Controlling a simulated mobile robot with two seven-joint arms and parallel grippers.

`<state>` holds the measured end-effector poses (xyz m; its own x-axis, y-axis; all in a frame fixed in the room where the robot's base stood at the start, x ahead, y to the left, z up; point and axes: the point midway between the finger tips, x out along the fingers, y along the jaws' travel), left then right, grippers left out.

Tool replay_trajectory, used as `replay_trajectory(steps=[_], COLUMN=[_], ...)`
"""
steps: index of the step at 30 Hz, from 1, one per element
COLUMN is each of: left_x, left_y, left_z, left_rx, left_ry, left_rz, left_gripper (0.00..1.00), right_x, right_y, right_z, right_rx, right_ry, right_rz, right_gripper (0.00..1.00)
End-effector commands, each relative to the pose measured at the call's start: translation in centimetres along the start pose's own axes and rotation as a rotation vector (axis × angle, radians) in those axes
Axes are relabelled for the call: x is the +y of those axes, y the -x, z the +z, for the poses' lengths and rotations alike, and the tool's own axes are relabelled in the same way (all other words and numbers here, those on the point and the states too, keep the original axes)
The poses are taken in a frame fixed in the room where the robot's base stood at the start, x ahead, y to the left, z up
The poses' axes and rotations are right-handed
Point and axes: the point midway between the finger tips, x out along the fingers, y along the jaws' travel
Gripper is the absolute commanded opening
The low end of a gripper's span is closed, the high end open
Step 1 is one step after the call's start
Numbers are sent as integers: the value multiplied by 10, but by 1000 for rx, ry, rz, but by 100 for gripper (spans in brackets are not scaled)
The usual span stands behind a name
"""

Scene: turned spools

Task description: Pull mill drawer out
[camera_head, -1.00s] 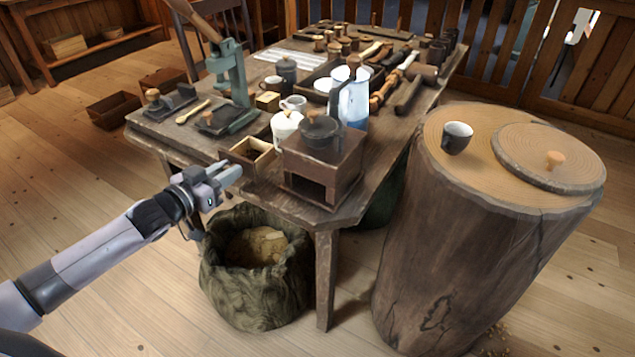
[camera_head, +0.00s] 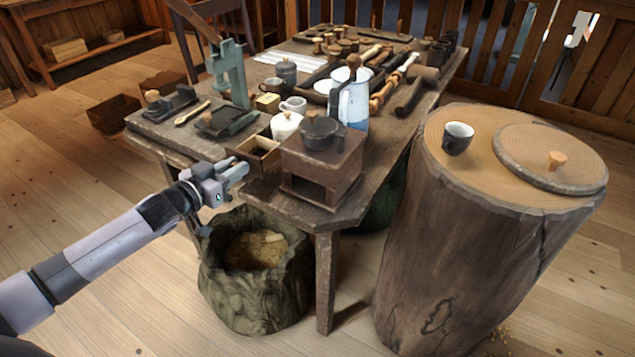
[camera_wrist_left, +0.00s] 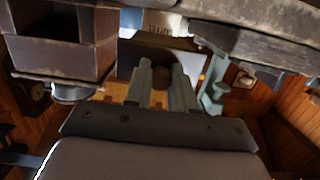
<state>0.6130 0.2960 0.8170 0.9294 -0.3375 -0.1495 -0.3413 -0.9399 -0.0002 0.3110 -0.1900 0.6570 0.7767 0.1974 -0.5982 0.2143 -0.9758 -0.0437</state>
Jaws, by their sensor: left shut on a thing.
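The mill (camera_head: 318,166) is a brown wooden box with a dark domed top near the table's front corner. Its drawer slot (camera_head: 307,187) is an empty dark opening low in its front. The drawer (camera_head: 262,146), an open-topped wooden box, is out of the mill, to its left at the table's edge. My left gripper (camera_head: 241,171) is at the drawer's near end, shut on it; the grip itself is partly hidden. In the left wrist view the fingers (camera_wrist_left: 163,72) close at a dark brown panel, apparently the drawer's front. The mill (camera_wrist_left: 62,45) also shows there.
A white lidded pot (camera_head: 286,124) stands behind the drawer, close to the mill. A tall white-blue jug (camera_head: 354,104) is behind the mill. A sack (camera_head: 255,290) stands on the floor below my gripper. A large stump (camera_head: 470,250) is at right.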

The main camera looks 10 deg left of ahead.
Motion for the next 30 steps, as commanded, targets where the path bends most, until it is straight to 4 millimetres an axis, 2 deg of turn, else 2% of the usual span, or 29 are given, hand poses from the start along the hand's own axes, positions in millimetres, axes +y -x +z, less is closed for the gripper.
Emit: replay_trajectory(steps=[18,27,28,30], left_x=[0,0,0,0], left_y=[-5,-5,-5,-5], left_z=[32,33,33,33], left_rx=[1,2,1,1], left_ry=[0,0,0,0], left_rz=[0,0,0,0], left_gripper=[0,0,30,53], right_x=[1,1,1,1], right_y=[-12,-12,-12,-12], right_z=[16,16,16,16], right_rx=[0,-1,-1,-1], right_ry=[0,0,0,0], right_rz=[0,0,0,0], right_gripper=[100,100,100,100])
